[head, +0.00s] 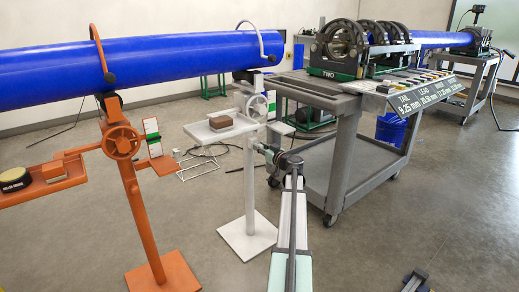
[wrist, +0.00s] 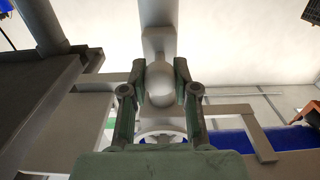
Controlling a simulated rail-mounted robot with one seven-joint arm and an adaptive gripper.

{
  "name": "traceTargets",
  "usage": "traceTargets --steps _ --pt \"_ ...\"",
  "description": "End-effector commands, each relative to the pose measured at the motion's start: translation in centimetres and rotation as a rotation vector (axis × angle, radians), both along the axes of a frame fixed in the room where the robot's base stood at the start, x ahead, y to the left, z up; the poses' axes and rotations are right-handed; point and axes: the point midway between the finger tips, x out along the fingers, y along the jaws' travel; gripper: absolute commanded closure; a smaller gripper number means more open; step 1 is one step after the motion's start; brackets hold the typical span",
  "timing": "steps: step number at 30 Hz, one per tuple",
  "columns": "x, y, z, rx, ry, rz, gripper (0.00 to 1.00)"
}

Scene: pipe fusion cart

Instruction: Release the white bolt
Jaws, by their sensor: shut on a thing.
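The white bolt (wrist: 159,82) shows in the middle of the wrist view as a pale rounded knob against the white stand's post (wrist: 158,14). My gripper (wrist: 161,76) has one green finger on each side of the knob and is shut on it. In the head view, my gripper (head: 266,154) reaches to the post of the white stand (head: 248,190), below its tray. The bolt itself is too small and too covered by the gripper to make out there.
The long blue pipe (head: 180,68) lies across the orange stand (head: 140,195) and the white stand. A grey cart (head: 347,150) with the fusion machine (head: 365,45) stands close at the right. A brown block (head: 221,124) lies on the white tray. The front floor is mostly clear.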

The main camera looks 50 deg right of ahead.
Motion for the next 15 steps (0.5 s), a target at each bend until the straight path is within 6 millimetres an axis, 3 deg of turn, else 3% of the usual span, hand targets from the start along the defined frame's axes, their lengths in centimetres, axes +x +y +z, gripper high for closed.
traceTargets --steps 5,14,15 --pt "-1.9 0.5 -0.4 -0.001 -0.001 -0.002 1.00" --pt "-2.1 0.6 -0.1 0.000 0.001 0.000 1.00" --pt "-2.1 0.6 -0.1 0.000 0.001 0.000 0.57"
